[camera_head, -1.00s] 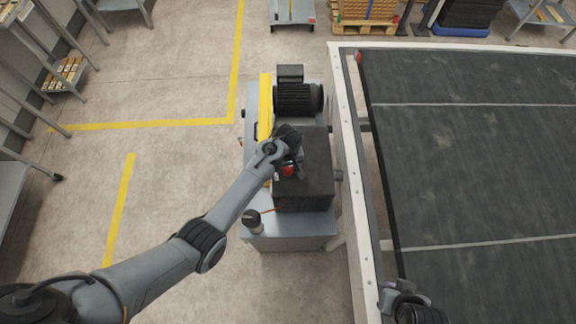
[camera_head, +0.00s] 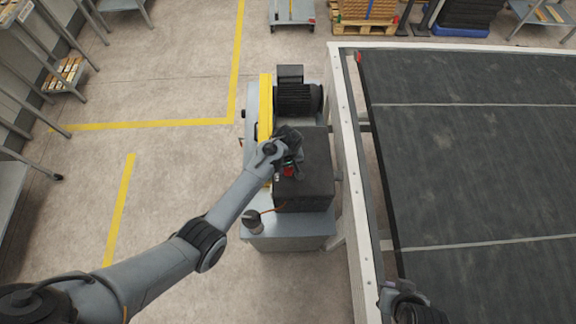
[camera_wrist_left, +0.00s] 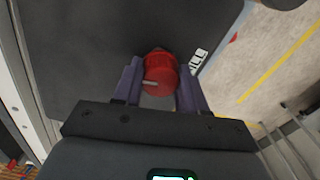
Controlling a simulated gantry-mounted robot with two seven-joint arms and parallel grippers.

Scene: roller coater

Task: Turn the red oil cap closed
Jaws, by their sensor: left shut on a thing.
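The red oil cap (camera_wrist_left: 160,72) sits on the dark gearbox housing (camera_wrist_left: 95,45), between the two purple-grey fingers of my left gripper (camera_wrist_left: 157,85) in the left wrist view. The gripper is shut on the cap, one finger on each side. A pale mark shows on the cap's face. In the head view the left gripper (camera_head: 289,168) is over the left side of the black housing (camera_head: 310,180), and only a little of the red cap (camera_head: 288,171) shows beneath it. My right gripper (camera_head: 410,305) is partly in view at the bottom edge, its fingers unclear.
A black motor (camera_head: 297,98) and a yellow guard (camera_head: 265,105) stand behind the housing. A small cylinder (camera_head: 252,220) stands on the grey base in front. The conveyor's white frame (camera_head: 345,150) runs close on the right. The floor to the left is open.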

